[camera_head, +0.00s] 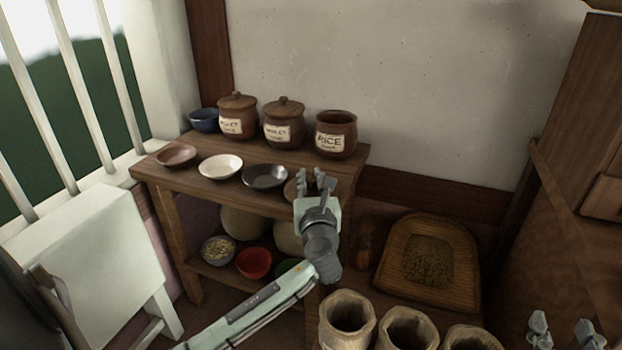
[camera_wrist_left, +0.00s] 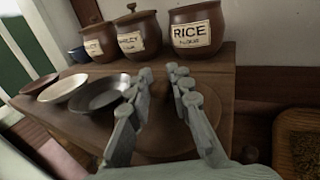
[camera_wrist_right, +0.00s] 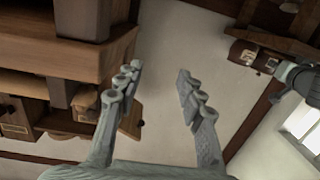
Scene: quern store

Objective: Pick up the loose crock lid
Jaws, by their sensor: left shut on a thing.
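The loose crock lid (camera_head: 293,189) is a round brown disc at the right front of the shelf top, partly hidden behind my left gripper (camera_head: 322,178). In the left wrist view the lid (camera_wrist_left: 165,145) shows between and below the fingers, which are shut on it. I cannot tell whether it is clear of the wood. The rice crock (camera_head: 336,136) stands behind it with an uncovered mouth. The millet crock (camera_head: 237,118) and the barley crock (camera_head: 284,124) wear their lids. My right gripper (camera_head: 562,324) is open and empty at the lower right.
A dark bowl (camera_head: 265,176), a white bowl (camera_head: 221,166) and a brown bowl (camera_head: 176,156) line the front of the shelf top. A blue bowl (camera_head: 204,120) stands at the back left. Sacks (camera_head: 348,312) and a wooden tray (camera_head: 470,291) of grain lie lower right.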

